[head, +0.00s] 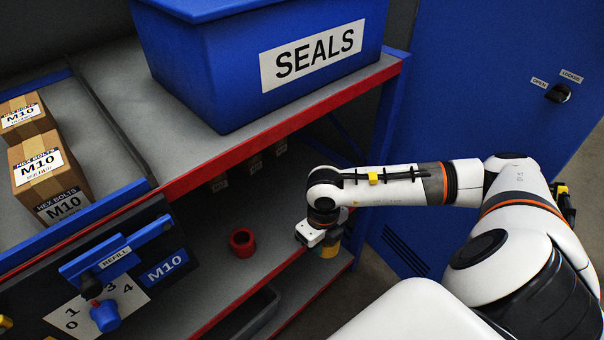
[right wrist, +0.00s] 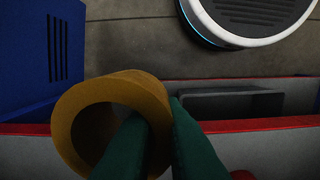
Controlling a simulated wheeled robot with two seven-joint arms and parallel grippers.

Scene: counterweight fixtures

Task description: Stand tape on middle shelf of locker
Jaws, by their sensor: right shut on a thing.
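The tape is a tan-yellow ring (right wrist: 68,112) in the right wrist view. My right gripper (right wrist: 158,110) is shut on its wall, with one green finger inside the ring and the other outside. In the head view a bit of the tape (head: 329,248) shows under the right wrist, by the red front edge of the rack's lower shelf; the fingertips are hidden there. The blue locker (head: 480,90) stands at the right, with a dark knob (head: 558,93) between OPEN and LOCKED labels. Its inside and middle shelf are not visible. My left gripper is out of view.
A red ring (head: 242,242) sits on the rack's lower shelf (head: 205,285), left of my right gripper. A blue SEALS bin (head: 260,60) stands on the shelf above. M10 boxes (head: 45,165) are at the left. A dark tray (head: 250,318) is below.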

